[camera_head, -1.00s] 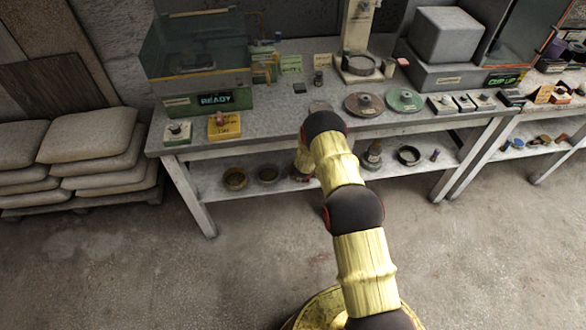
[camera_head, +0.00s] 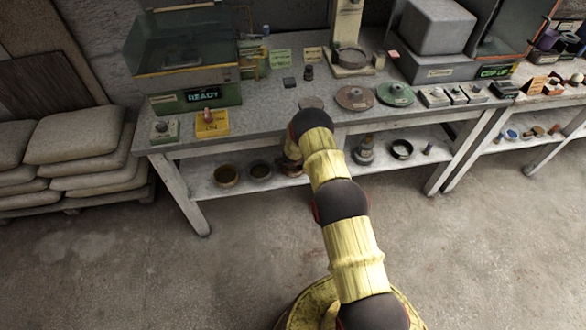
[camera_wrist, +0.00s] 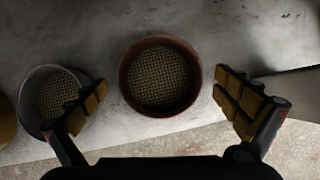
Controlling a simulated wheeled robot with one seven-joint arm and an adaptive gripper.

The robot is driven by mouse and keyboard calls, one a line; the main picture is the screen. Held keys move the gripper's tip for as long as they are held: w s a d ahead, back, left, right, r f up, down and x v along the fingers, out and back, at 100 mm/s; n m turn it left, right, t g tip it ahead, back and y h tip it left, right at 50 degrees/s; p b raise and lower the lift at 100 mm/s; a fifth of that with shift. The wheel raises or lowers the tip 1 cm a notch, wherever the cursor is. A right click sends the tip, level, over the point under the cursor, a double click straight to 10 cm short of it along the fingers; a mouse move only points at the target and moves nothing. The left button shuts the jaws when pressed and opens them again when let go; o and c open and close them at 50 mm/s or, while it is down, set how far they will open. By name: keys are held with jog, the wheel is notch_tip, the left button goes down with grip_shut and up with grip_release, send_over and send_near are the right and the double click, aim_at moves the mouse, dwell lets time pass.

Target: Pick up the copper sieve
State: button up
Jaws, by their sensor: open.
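The copper sieve (camera_wrist: 161,76) is a round reddish-brown ring with a woven mesh floor. It lies on the grey shelf in the middle of the wrist view. My gripper (camera_wrist: 158,88) is open and empty, with one finger on either side of the sieve in the picture. Gaps show between the fingers and its rim; I cannot tell the height between them. In the head view my arm reaches to the lower shelf under the bench, and its links hide most of the gripper.
A grey-rimmed sieve (camera_wrist: 43,85) lies left of the copper one, partly behind my left finger. A yellowish bowl-like thing (camera_wrist: 6,122) is at the far left edge. The shelf edge runs below them. The workbench top (camera_head: 262,117) overhangs the lower shelf (camera_head: 330,164).

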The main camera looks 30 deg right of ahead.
jog(key=shift+x, duration=1.75)
jog(key=shift+s, duration=0.1)
jog(key=c, duration=0.3)
jog(key=c, duration=0.8)
jog(key=shift+c, duration=0.3)
